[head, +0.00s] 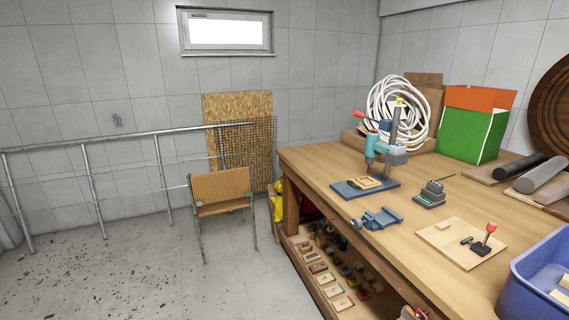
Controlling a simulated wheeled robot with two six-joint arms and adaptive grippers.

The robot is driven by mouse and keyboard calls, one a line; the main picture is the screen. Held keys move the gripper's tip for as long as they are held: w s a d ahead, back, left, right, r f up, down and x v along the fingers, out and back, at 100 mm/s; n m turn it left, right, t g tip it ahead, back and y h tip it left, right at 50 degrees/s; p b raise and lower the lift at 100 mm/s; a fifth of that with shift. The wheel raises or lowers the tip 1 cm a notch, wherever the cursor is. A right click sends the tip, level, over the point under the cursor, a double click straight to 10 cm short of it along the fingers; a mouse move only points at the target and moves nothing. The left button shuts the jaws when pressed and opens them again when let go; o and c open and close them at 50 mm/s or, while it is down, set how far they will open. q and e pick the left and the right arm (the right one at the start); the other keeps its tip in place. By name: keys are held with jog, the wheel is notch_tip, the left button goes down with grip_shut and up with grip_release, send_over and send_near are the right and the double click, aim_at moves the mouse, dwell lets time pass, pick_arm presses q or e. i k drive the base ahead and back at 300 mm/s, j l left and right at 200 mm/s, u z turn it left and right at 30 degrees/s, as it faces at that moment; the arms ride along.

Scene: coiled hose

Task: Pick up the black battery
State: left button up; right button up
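A small black and grey block (432,194) stands on the wooden workbench, right of the drill stand; it looks like the black battery, perhaps sitting on a grey base, but it is too small to be sure. It is upright, with open bench top around it.
The workbench (330,165) also carries a drill stand (388,150), a blue vise (377,219), a board with a red-knobbed tool (462,243), a blue bin (540,275), dark cylinders and a coiled white hose (378,108). A chair (222,188) stands left; floor there is open.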

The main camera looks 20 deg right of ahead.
aim_at(433, 187)
jog(key=i+j+z, duration=0.15)
jog(key=i+z, duration=0.3)
jog(key=i+j+z, duration=0.3)
jog(key=z, duration=0.15)
jog(key=i+j+z, duration=0.3)
jog(key=z, duration=0.2)
jog(key=i+j+z, duration=0.15)
jog(key=j+z, duration=0.3)
jog(key=j, duration=0.2)
jog(key=i+j+z, duration=0.15)
jog(key=j+z, duration=0.3)
